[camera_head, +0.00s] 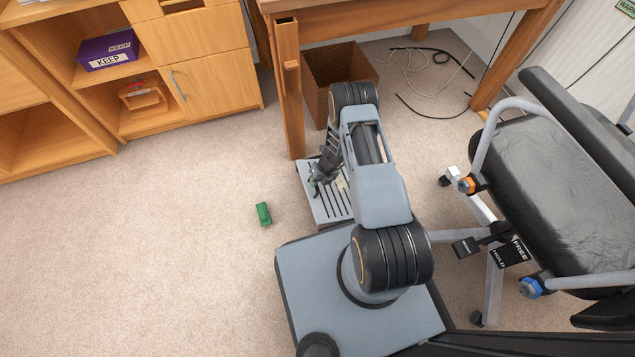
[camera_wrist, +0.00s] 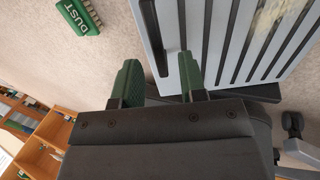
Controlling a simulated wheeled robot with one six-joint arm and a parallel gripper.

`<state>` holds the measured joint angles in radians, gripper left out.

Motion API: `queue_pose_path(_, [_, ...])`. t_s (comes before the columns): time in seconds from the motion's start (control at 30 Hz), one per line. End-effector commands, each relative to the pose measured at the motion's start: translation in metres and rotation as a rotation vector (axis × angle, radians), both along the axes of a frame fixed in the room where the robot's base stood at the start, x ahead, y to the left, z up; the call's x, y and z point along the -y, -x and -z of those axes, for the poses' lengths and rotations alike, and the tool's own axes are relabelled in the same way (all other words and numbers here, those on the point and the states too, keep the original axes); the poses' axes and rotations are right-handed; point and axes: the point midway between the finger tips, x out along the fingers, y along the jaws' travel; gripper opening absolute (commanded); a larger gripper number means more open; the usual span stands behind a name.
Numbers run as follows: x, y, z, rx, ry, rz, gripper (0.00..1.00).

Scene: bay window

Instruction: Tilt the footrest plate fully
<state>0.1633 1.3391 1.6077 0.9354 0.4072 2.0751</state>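The footrest plate (camera_head: 319,207) is light grey with dark ribbed strips, low over the carpet beside the wooden desk leg. In the wrist view the plate (camera_wrist: 206,40) fills the upper right, with a dark slot near its left edge. My gripper (camera_head: 316,186) is at the plate's left side. In the wrist view my gripper (camera_wrist: 160,76) has two green-padded fingers spread apart. The left finger lies over carpet and the right over the plate, with the plate's edge and corner between them. Whether either finger touches the plate, and the plate's exact tilt, I cannot tell.
A green block (camera_head: 263,214) marked DUST lies on the carpet to the left. The wooden desk (camera_head: 288,90) has a leg close behind the plate, and a brown bin (camera_head: 318,72) and loose cables (camera_head: 430,65) under it. A black chair (camera_head: 560,190) stands right.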

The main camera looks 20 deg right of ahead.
Motion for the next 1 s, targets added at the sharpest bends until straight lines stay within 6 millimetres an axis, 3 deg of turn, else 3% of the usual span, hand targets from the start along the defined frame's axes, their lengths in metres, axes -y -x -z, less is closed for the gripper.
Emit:
queue_pose_path(0.03, [0.003, -0.001, -0.015, 0.003, 0.0, 0.002, 0.38])
queue_pose_path(0.2, [0.015, -0.001, -0.05, 0.003, 0.0, 0.002, 0.38])
queue_pose_path(0.5, [0.032, 0.0, -0.097, 0.001, 0.0, 0.0, 0.38])
queue_pose_path(0.7, [0.037, 0.0, -0.112, 0.001, 0.0, 0.0, 0.38])
queue_pose_path(1.0, [0.039, 0.0, -0.116, 0.001, 0.0, 0.0, 0.38])
